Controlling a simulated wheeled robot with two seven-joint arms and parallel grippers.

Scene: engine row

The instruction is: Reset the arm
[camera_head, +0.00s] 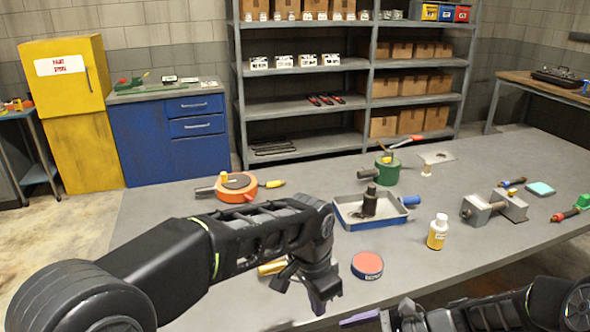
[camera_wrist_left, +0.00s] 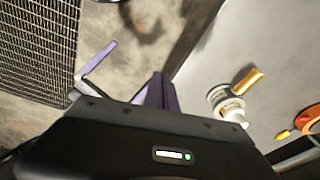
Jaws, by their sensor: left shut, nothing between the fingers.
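My left arm reaches in from the left in the head view, over the front of the grey table (camera_head: 470,245). Its gripper (camera_head: 318,303) points down near the front edge, shut and empty. My right gripper (camera_head: 368,318) shows only partly at the bottom of the head view, with one purple finger pointing left. Whether it is open or shut cannot be seen. A brass-coloured cylinder (camera_head: 272,267) lies partly hidden behind my left gripper.
A red round tin (camera_head: 367,265) lies right of my left gripper. Behind it are a blue-grey tray (camera_head: 345,220) with a dark part, a yellow-labelled bottle (camera_head: 438,234), an orange round device (camera_head: 236,190) and a green one (camera_head: 387,172). A grey vise (camera_head: 485,208) stands right.

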